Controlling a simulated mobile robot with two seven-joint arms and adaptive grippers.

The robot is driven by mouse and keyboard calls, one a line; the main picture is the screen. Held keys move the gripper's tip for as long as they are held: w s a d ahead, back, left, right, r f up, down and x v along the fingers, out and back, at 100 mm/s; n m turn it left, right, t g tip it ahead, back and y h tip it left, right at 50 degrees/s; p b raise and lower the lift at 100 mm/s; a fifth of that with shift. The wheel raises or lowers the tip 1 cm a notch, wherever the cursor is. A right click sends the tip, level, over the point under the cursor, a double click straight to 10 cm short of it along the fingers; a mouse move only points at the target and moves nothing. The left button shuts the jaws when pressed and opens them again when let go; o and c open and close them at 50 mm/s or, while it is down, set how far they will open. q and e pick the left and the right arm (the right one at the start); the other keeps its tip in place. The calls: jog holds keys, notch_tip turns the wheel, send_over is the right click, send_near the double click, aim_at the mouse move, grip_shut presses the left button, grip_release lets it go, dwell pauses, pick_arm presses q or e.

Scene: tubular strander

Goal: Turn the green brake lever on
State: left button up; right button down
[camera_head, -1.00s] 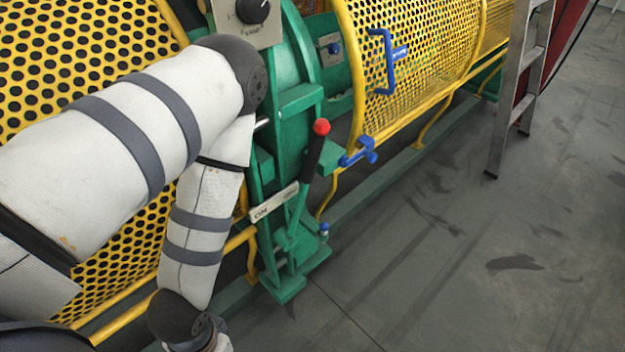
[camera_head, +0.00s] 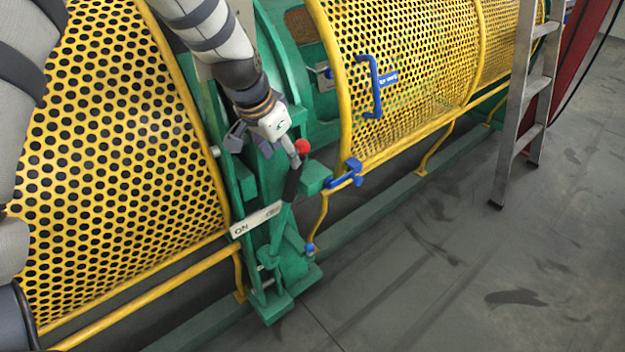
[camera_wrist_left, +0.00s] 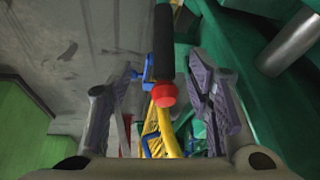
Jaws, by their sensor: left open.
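The green brake lever has a black grip (camera_head: 292,181) and a red ball knob (camera_head: 302,146). It rises, tilted a little to the right, from a green bracket past a white label plate (camera_head: 257,218) marked ON at its left end. My left gripper (camera_head: 268,148) is just left of the knob and level with it. In the left wrist view the open fingers (camera_wrist_left: 158,108) stand on either side of the red knob (camera_wrist_left: 165,94) and black grip (camera_wrist_left: 164,45), with gaps on both sides. Contact is not visible. My right gripper is not in view.
Yellow perforated guards (camera_head: 110,150) flank the green frame. A blue handle (camera_head: 376,88) and a blue latch (camera_head: 346,175) are on the right guard. A stepladder (camera_head: 525,100) stands at the right. The grey floor (camera_head: 420,280) in front is clear.

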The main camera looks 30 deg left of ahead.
aim_at(292, 169)
pick_arm(q)
jog(key=x, duration=0.3)
jog(key=b+x, duration=0.1)
jog(key=x, duration=0.3)
jog(key=b+x, duration=0.1)
jog(key=x, duration=0.3)
jog(key=shift+w+a+f, duration=0.1)
jog(key=shift+w+a, duration=0.15)
jog(key=shift+a, duration=0.05)
jog(key=shift+w+f, duration=0.15)
jog(key=shift+w, duration=0.05)
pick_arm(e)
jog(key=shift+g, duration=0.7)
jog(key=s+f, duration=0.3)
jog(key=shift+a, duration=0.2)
pick_arm(q)
grip_shut()
